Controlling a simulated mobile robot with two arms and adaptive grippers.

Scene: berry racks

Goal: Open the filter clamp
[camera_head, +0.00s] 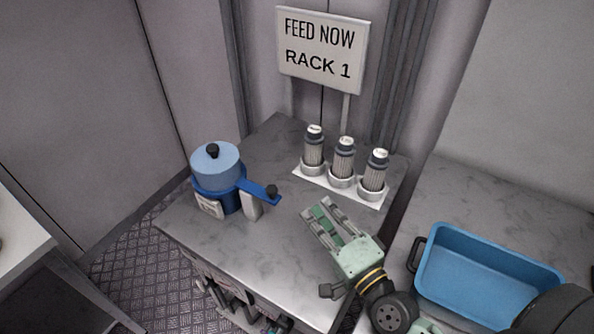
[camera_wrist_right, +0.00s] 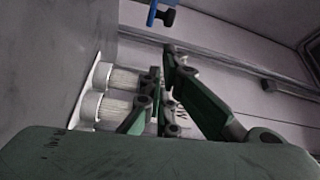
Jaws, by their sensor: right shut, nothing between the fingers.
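The filter clamp is a blue round housing (camera_head: 216,181) with a lighter blue lid and black knob, standing at the left of the grey table. The lever end also shows at the top of the right wrist view (camera_wrist_right: 152,14). My right gripper (camera_head: 318,209) is green, shut and empty, to the right of the lever and apart from it. Its fingers show in the wrist view (camera_wrist_right: 160,70). My left gripper is not in view.
Three filter cartridges (camera_head: 343,159) stand in a white holder (camera_head: 368,201) at the back right. A "RACK 1" sign (camera_head: 320,50) stands behind. A blue bin (camera_head: 490,255) sits on the right-hand counter. The table between lever and gripper is clear.

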